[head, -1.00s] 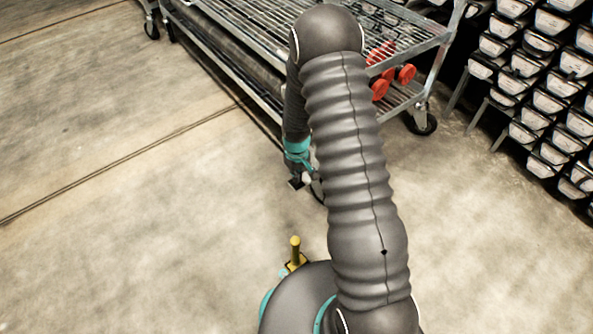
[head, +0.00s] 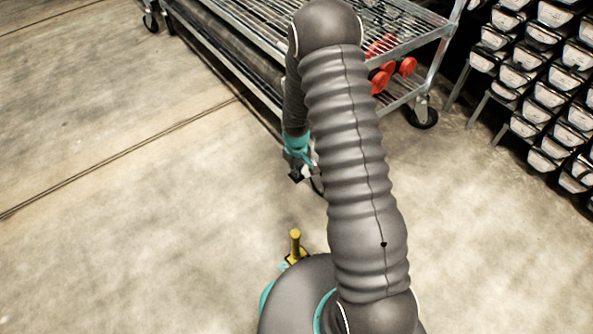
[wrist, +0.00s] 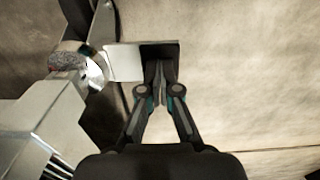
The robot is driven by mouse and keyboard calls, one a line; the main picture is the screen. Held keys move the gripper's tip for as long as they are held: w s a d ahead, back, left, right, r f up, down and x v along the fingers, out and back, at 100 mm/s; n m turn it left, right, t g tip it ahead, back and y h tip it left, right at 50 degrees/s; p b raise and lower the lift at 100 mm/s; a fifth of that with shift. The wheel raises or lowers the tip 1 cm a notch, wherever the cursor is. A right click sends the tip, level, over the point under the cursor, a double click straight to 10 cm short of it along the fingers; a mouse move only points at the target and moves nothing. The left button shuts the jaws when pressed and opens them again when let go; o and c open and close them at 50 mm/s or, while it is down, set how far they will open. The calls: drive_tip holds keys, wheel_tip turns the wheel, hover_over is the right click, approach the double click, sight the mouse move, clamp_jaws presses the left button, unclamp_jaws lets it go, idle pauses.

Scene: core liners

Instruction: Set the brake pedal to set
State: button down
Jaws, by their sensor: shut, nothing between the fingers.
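My gripper (wrist: 159,90) is shut and empty in the wrist view, with its fingertips over a flat pedal-like plate. The plate has a pale part (wrist: 124,62) on the left and a dark end (wrist: 160,48) under the fingertips; this looks like the brake pedal. I cannot tell whether the tips touch it or which position it is in. A caster wheel (wrist: 68,61) stands left of the plate. In the head view, my gripper (head: 298,174) is low beside the cart (head: 250,68), and my arm hides the pedal and its caster.
The metal cart carries long dark core liners and red parts (head: 382,78) on its shelves. Another cart caster (head: 423,113) stands at the right. A rack of stacked pale-ended boxes (head: 540,95) fills the right side. The concrete floor (head: 120,220) is clear at the left.

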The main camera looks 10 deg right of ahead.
drive_tip(key=shift+a+f, duration=0.15)
drive_tip(key=shift+f, duration=0.15)
drive_tip(key=shift+s+a+f+b, duration=0.1)
drive_tip(key=shift+a+f+b, duration=0.05)
drive_tip(key=shift+f+b, duration=0.45)
drive_tip(key=shift+s+a+f+b, duration=0.1)
drive_tip(key=shift+a+f+b, duration=0.05)
drive_tip(key=shift+f+b, duration=0.4)
drive_tip(key=s+a+r+p, duration=0.1)
drive_tip(key=a+r, duration=0.2)
drive_tip(key=r, duration=0.3)
drive_tip(key=s+a+r+p, duration=0.1)
drive_tip(key=a+r+p, duration=0.1)
drive_tip(key=r, duration=0.4)
drive_tip(key=shift+s+a+r, duration=0.25)
drive_tip(key=shift+a, duration=0.3)
